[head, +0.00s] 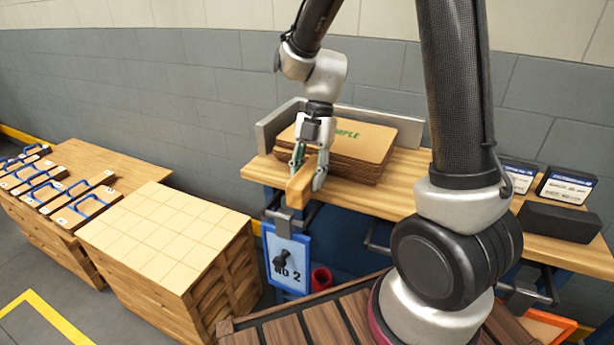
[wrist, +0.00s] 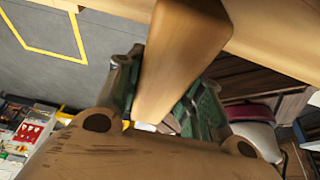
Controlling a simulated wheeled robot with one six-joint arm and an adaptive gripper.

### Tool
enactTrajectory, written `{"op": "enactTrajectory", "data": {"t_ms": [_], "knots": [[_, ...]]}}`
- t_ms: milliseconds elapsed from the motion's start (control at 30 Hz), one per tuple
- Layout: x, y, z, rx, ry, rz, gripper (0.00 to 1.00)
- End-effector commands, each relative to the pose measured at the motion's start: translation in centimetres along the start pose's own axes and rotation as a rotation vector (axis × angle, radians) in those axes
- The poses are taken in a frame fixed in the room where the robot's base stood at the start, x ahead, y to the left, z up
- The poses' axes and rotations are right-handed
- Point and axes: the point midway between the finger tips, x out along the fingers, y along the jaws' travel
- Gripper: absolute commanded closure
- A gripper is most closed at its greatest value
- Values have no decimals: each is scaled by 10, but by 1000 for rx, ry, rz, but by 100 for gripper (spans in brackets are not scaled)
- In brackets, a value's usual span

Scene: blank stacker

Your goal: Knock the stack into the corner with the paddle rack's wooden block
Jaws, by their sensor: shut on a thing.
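My gripper (head: 309,172) is shut on a wooden block (head: 299,188), which it holds at the front edge of the wooden bench (head: 400,196). In the wrist view the block (wrist: 180,60) sits between the green-padded fingers. The stack (head: 352,150) of brown cardboard blanks, with green lettering on its top sheet, stands on the bench just behind and right of my gripper. A grey metal corner fence (head: 385,120) runs behind the stack and along its left. In the head view, my gripper hides part of the stack's left front. I cannot tell whether the block touches the stack.
A blue-framed board (head: 287,258) hangs below the bench front, with a red cup-like thing (head: 321,279) beside it. Boxes (head: 566,187) and a black block (head: 559,221) sit at the bench's right.

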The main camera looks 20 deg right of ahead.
Motion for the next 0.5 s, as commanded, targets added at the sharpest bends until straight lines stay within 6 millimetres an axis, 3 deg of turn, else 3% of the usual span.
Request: {"op": "enactTrajectory", "data": {"t_ms": [500], "knots": [[-6, 0, 15, 0, -1, 1, 95]]}}
